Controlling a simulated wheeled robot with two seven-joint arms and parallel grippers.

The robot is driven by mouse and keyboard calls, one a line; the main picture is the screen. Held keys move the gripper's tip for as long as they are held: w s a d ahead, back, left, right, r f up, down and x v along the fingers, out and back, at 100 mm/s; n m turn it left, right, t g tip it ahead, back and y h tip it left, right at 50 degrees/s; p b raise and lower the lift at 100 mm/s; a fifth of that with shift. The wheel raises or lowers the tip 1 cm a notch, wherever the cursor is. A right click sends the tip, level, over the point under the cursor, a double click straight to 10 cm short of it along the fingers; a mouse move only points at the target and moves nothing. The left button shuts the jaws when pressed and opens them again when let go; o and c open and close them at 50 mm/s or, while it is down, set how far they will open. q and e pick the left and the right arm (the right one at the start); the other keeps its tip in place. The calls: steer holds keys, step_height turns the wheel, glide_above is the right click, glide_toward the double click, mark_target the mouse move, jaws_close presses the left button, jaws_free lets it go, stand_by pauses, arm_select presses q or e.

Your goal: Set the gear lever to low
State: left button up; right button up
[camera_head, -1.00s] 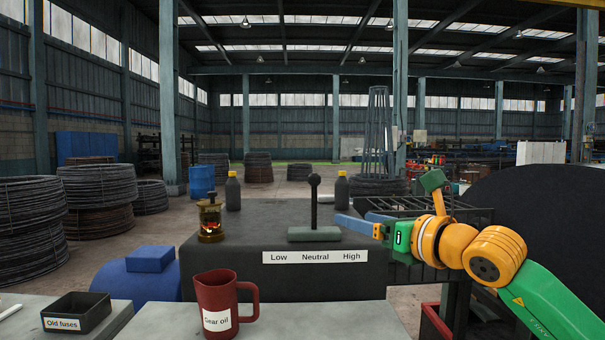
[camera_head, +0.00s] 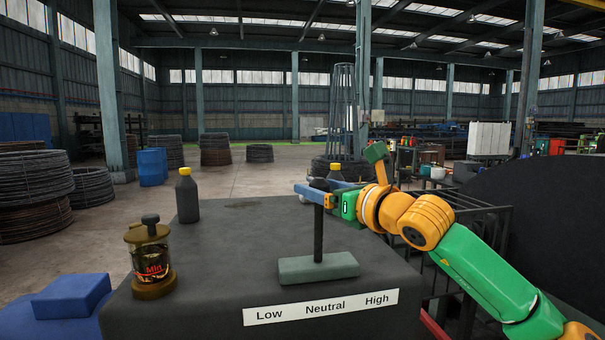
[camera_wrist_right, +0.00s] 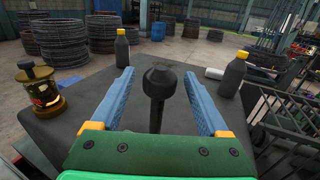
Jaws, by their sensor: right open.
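The gear lever (camera_head: 318,236) is a dark rod with a knob, rising nearly upright from a grey-green base (camera_head: 318,268) on a dark housing. The label plate (camera_head: 320,307) in front reads Low, Neutral, High from left to right; the lever stands about over Neutral. My right gripper (camera_head: 302,186) is open at the lever's top and hides the knob in the head view. In the right wrist view, the lever's knob (camera_wrist_right: 158,80) is between the open blue fingers, with gaps on both sides. My left gripper is not in view.
A brass lamp-like sight glass (camera_head: 150,260) stands at the housing's left. A dark yellow-capped bottle (camera_head: 187,198) stands behind it, and another (camera_wrist_right: 231,76) stands behind the lever to the right. A metal rack (camera_head: 470,235) is right of the housing.

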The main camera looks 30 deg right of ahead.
steer(key=shift+w+a+r+p, duration=0.2)
steer(key=shift+w+r+p, duration=0.55)
steer(key=shift+p, duration=0.25)
steer(key=w, duration=0.1)
steer(key=w+f, duration=0.1)
steer(key=shift+w+a+f, duration=0.1)
steer(key=shift+w+f, duration=0.15)
steer(key=shift+w, duration=0.1)
steer(key=shift+c, duration=0.2)
steer(key=shift+s+r, duration=0.1)
steer(key=shift+s, duration=0.15)
steer(key=c, duration=0.7)
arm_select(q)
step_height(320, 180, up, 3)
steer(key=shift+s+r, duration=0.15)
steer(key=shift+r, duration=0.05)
arm_select(e)
jaws_close()
